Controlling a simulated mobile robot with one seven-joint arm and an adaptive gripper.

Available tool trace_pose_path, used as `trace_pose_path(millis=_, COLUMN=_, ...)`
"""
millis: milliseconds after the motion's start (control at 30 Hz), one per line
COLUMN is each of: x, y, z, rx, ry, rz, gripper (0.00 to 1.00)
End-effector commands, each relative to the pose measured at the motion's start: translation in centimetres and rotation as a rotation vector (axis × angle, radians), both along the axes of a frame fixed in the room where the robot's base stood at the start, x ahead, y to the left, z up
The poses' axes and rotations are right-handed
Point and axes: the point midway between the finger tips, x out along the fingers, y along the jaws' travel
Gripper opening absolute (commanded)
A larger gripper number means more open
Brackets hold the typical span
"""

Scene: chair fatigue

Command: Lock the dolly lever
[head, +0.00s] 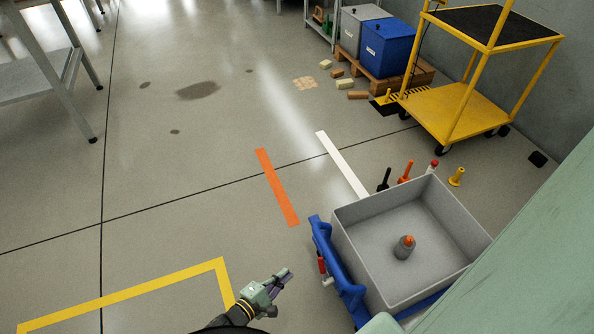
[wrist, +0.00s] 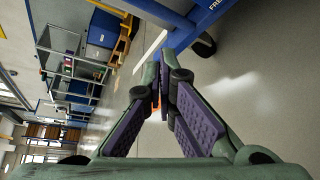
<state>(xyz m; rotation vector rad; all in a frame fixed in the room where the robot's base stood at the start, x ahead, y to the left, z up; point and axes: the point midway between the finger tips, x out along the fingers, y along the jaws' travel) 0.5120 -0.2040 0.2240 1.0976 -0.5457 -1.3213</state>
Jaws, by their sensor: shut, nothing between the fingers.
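The dolly's blue frame (head: 345,282) stands under a grey bin at the lower right of the head view. A small red handle (head: 321,264), perhaps the lever, hangs on the frame's left side, with a pale piece (head: 328,282) just below it. My gripper (head: 288,276) is left of this handle, apart from it, its fingers pointing toward the dolly. In the wrist view my gripper (wrist: 163,75) has its fingers converging and holds nothing. Part of the blue frame (wrist: 205,20) with lettering shows at the top; I cannot make out the lever there.
The grey bin (head: 370,245) holds a grey piece with an orange top (head: 404,247). Several coloured posts, one of them yellow (head: 457,177), stand behind it. A yellow cart (head: 450,112) is at the upper right. Floor left of the dolly is clear, with an orange strip (head: 277,187).

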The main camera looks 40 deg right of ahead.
Motion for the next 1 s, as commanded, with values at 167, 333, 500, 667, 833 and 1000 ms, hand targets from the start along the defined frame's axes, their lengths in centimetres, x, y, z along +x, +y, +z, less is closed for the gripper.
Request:
trace_pose_path(millis=167, x=0.5, y=-2.9, z=-0.8, rx=-0.004, ry=0.000, rz=-0.003, gripper=0.00)
trace_pose_path(millis=333, x=1.3, y=-6.1, z=-1.7, rx=-0.002, ry=0.000, rz=-0.002, gripper=0.00)
trace_pose_path(millis=500, x=2.0, y=-8.8, z=-2.5, rx=-0.002, ry=0.000, rz=-0.001, gripper=0.00)
trace_pose_path(millis=667, x=0.5, y=-8.7, z=-1.2, rx=0.000, ry=0.000, rz=0.002, gripper=0.00)
trace_pose_path(millis=833, x=-0.9, y=-8.7, z=-0.6, rx=0.000, ry=0.000, rz=0.001, gripper=0.00)
trace_pose_path(millis=1000, x=-1.4, y=-8.7, z=-0.4, rx=0.001, ry=0.000, rz=0.000, gripper=0.00)
